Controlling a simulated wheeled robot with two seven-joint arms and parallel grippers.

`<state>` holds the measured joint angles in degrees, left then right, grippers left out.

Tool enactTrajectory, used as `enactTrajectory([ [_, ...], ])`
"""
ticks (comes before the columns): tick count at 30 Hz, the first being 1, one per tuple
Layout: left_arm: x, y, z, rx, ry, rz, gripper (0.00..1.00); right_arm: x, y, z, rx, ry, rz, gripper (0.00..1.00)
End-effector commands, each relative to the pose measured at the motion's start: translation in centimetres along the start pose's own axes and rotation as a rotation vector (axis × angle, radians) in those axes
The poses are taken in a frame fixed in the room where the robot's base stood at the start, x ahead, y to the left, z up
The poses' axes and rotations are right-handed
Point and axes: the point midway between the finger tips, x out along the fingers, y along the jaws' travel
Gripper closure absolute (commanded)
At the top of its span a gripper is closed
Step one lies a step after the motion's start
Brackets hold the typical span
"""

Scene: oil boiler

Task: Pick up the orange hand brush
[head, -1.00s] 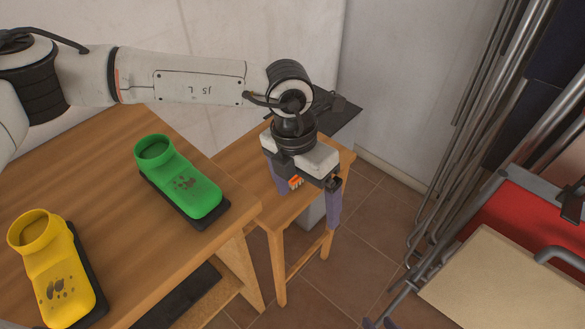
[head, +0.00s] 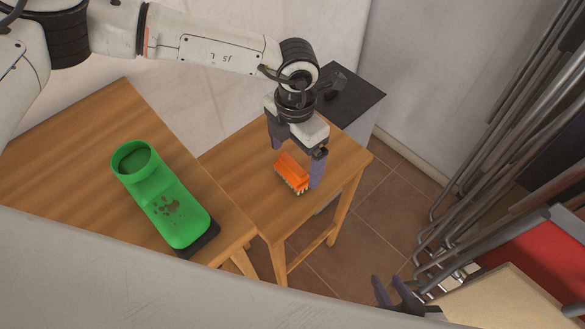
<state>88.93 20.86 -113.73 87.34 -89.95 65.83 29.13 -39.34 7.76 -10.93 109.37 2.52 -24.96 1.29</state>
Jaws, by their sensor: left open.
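The orange hand brush (head: 291,173) lies on the small wooden table in the head view, with its pale bristles toward the lower side. My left gripper (head: 296,165) points down at the brush, with its two purple fingers apart. One finger is at the upper left of the brush and the other is on its right. Whether either finger touches the brush, I cannot tell. My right gripper (head: 394,291) shows at the bottom, far from the brush, with its fingers apart and nothing seen between them.
The small wooden table (head: 236,183) adjoins a larger wooden table (head: 70,155) bearing a green boot-shaped object (head: 165,200). A dark-topped grey cabinet (head: 358,98) stands behind. Metal tubes (head: 480,150) and a red panel (head: 560,250) are at the right. Tiled floor (head: 385,210) lies between.

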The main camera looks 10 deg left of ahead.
Motion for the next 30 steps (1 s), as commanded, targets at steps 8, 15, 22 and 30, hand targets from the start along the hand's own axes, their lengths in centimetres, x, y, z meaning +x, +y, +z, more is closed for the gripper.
enactTrajectory([
  [8, 3.9, 0.2, -0.2, -0.001, 0.002, 0.000, 0.09, -0.5, 0.0, -0.5, 0.000, 0.001, 0.000, 0.69],
  [15, 4.4, 0.2, -0.2, -0.001, 0.001, 0.000, 0.09, -0.5, 0.0, -0.6, 0.000, 0.001, 0.000, 0.69],
  [22, 4.3, 0.2, -0.2, -0.001, 0.001, 0.000, 0.39, -0.5, 0.0, -0.6, 0.000, 0.001, 0.001, 0.69],
  [30, 4.2, 0.2, -0.1, -0.001, 0.000, 0.000, 0.50, -0.5, 0.0, -0.6, 0.000, 0.001, 0.000, 0.69],
])
